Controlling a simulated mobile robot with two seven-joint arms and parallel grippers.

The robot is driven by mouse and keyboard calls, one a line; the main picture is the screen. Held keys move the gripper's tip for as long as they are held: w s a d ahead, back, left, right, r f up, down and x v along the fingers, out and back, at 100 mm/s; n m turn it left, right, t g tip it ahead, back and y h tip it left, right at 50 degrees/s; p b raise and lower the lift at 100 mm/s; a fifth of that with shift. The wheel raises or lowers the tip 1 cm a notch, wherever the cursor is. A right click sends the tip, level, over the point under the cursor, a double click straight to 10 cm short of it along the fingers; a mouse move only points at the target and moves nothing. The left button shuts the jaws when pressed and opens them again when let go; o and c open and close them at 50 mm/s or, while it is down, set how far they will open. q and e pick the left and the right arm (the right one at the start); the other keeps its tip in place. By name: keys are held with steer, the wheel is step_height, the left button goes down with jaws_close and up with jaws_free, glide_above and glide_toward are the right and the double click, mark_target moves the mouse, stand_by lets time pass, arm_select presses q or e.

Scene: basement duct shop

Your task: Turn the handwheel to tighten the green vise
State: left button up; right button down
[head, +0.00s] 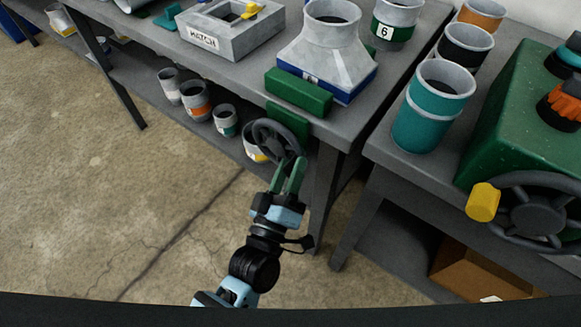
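The green vise (298,92) is at the front edge of the grey bench. It shows as a green jaw block on top and a second green block lower, at the bench's front. The dark grey handwheel (268,135) is in front of the lower block, facing the aisle. My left gripper (288,163) is at the wheel's lower right rim, its two green fingers apart with a gap between them. The fingertips overlap the rim in view; I cannot tell whether they touch it. My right gripper is not in view.
A grey duct fitting with a blue flange (327,60) stands just behind the vise jaw. A tray marked HATCH (212,45) is left of it. On the right bench are a teal-banded pipe (432,110) and a green machine with a larger wheel (533,218). Floor at left is clear.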

arm_select(q)
steer(key=shift+w, duration=0.15)
steer(key=shift+c, duration=0.4)
jaws_close()
